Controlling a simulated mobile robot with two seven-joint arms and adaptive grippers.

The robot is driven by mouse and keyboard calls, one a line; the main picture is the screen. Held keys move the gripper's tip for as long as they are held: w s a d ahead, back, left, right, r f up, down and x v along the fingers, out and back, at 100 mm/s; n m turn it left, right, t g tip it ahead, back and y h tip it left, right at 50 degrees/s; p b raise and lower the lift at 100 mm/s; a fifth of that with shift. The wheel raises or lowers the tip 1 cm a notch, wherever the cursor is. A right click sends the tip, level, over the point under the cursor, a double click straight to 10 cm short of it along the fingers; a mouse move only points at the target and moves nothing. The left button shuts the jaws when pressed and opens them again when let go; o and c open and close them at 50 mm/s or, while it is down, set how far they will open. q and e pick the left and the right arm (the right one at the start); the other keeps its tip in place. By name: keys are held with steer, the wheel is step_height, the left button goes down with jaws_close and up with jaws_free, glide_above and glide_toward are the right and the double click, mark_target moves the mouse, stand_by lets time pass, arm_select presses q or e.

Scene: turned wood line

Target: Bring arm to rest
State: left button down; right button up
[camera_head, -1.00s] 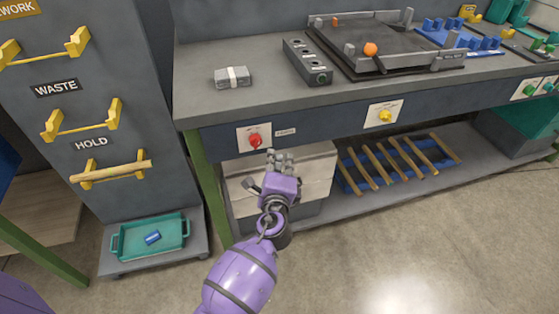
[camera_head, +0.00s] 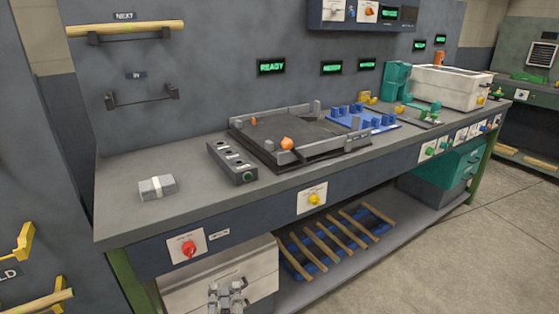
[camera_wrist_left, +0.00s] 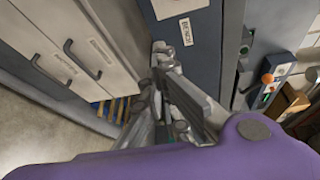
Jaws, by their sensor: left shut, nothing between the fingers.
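My left gripper (camera_head: 228,296) shows at the bottom edge of the head view, in front of the white cabinet under the workbench. Its fingers are together with nothing between them. In the left wrist view the gripper (camera_wrist_left: 160,85) points toward the bench front, with a dark panel and white drawers beyond it. Most of my left arm is below the head view; a purple arm part fills the bottom of the wrist view. My right gripper is in neither view.
A blue rack with wooden sticks (camera_head: 325,245) is on the lower shelf. Floor at the right (camera_head: 450,260) is clear.

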arm_select(q)
steer(key=s+f+n+g+h, duration=0.45)
steer(key=s+f+n, duration=0.75)
steer(key=s, duration=0.5)
steer(key=s+a+f+n+g, duration=0.1)
steer(key=s+a+f+g, duration=0.15)
steer(key=s, duration=0.65)
steer(key=s+a+f+n+g, duration=0.1)
steer(key=s+f, duration=0.2)
steer(key=s, duration=0.6)
steer(key=s+a+f+n+g, duration=0.2)
steer(key=s, duration=0.7)
steer(key=w+r+t+p, duration=0.1)
steer(key=w+r+p, duration=0.2)
steer(key=r+p, duration=0.5)
steer(key=w+r+t+p, duration=0.1)
steer(key=w+r+p, duration=0.2)
steer(key=r+p, duration=0.5)
steer(key=shift+d+r+p, duration=0.4)
steer(key=shift+p, duration=0.6)
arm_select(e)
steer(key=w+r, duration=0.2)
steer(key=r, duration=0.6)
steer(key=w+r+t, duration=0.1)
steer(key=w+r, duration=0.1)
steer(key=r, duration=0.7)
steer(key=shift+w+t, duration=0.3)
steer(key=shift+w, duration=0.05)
